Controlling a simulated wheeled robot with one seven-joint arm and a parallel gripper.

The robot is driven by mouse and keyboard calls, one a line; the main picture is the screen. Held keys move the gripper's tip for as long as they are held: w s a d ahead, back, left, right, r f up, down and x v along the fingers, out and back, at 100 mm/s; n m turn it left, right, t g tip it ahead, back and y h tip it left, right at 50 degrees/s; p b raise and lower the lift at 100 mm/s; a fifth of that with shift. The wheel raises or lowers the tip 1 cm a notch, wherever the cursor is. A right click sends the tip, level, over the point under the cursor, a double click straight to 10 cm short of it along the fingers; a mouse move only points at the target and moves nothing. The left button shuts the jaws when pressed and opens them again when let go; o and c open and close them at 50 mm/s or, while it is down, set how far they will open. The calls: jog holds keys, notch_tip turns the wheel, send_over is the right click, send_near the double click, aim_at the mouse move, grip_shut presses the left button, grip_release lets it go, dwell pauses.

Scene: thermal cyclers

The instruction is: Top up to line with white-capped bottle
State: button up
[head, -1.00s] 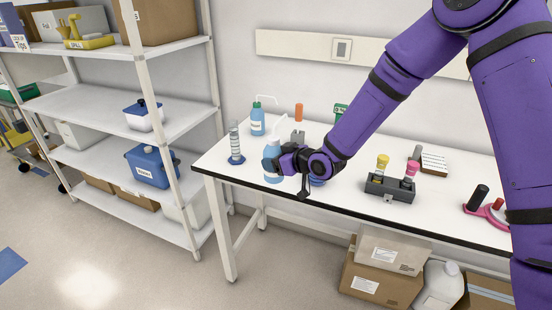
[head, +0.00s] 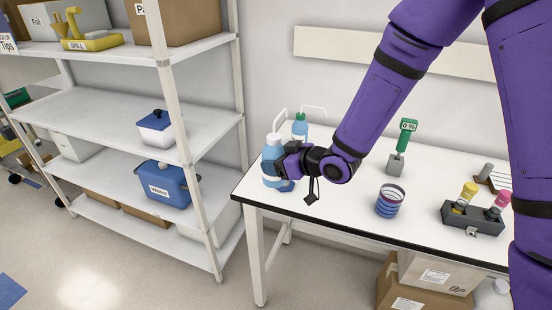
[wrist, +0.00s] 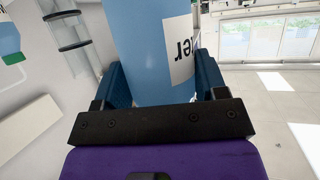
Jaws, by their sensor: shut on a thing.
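My gripper (head: 280,172) is shut on a blue bottle (head: 269,167) with a white cap and spout. The bottle is upright over the left end of the bench; I cannot tell whether its base clears the top. In the wrist view the bottle (wrist: 155,45) fills the space between the fingers, its label partly showing. A clear graduated cylinder (wrist: 68,30) with dark rings shows at the upper left there. In the head view it is not visible now. A second blue bottle with a green cap (head: 299,128) stands behind the held one.
A striped blue cup-like stack (head: 390,201), a grey stand with a green display (head: 403,135) and a dark rack (head: 472,217) with yellow and pink items stand to the right on the white bench (head: 345,195). A shelf unit (head: 186,150) stands left, across a gap.

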jog(key=shift+f, duration=2.35)
jog(key=c, duration=0.4)
dwell(0.9)
dwell(1.6)
jog(key=o, duration=0.5)
jog(key=shift+c, duration=0.5)
